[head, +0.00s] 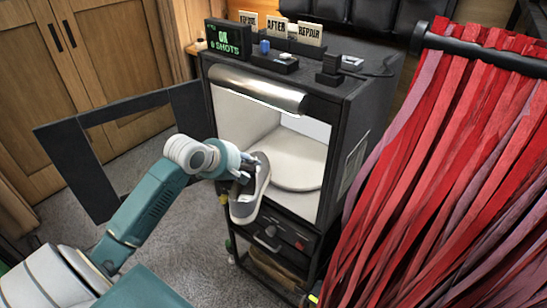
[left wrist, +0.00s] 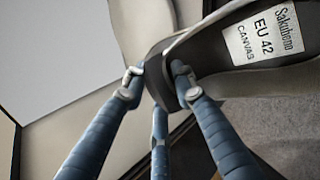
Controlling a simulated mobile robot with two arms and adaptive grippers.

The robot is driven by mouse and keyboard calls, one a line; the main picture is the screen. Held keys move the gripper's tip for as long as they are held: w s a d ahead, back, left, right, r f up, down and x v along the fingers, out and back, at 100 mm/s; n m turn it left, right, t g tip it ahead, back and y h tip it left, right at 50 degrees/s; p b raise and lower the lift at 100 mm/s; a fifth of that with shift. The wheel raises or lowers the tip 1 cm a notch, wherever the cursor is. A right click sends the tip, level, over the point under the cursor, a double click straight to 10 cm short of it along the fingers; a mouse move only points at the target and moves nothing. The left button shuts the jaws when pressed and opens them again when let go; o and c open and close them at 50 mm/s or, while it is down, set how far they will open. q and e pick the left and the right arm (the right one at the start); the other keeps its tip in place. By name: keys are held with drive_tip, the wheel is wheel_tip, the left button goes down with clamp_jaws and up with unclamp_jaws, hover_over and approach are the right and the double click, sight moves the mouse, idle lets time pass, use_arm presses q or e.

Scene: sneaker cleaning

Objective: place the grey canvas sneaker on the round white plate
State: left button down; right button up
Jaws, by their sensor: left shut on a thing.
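The grey canvas sneaker (head: 250,193) is in my left gripper (head: 243,170), at the open front of the white-lined box. It hangs tilted, with its pale sole edge toward the lower part of the picture. In the left wrist view the gripper's blue fingers (left wrist: 160,82) are shut on one end of the sneaker (left wrist: 200,50), and a label reading "EU 42 canvas" shows inside it. The round white plate (head: 298,160) lies inside the box, behind and right of the sneaker, and its top looks bare. The sneaker hides part of its left edge. My right gripper is not in view.
The black box (head: 340,117) has its framed door (head: 75,170) swung open to the left and a metal roller (head: 258,91) above the opening. Red strips (head: 450,170) hang close on the right. A sign (head: 229,40) and small items stand on top.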

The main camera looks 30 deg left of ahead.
use_arm(q)
drive_tip(key=w+f+p, duration=0.2)
drive_tip(key=w+f, duration=0.1)
drive_tip(key=w, duration=0.9)
drive_tip(key=shift+w+d+f, duration=0.2)
drive_tip(key=shift+w+f, duration=0.05)
drive_tip(key=shift+w, duration=0.05)
drive_tip(key=c, duration=1.4)
unclamp_jaws()
drive_tip(key=shift+s+d, duration=0.1)
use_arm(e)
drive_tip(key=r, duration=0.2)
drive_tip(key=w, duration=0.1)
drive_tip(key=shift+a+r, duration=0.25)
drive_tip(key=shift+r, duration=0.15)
use_arm(q)
drive_tip(key=shift+s, duration=0.1)
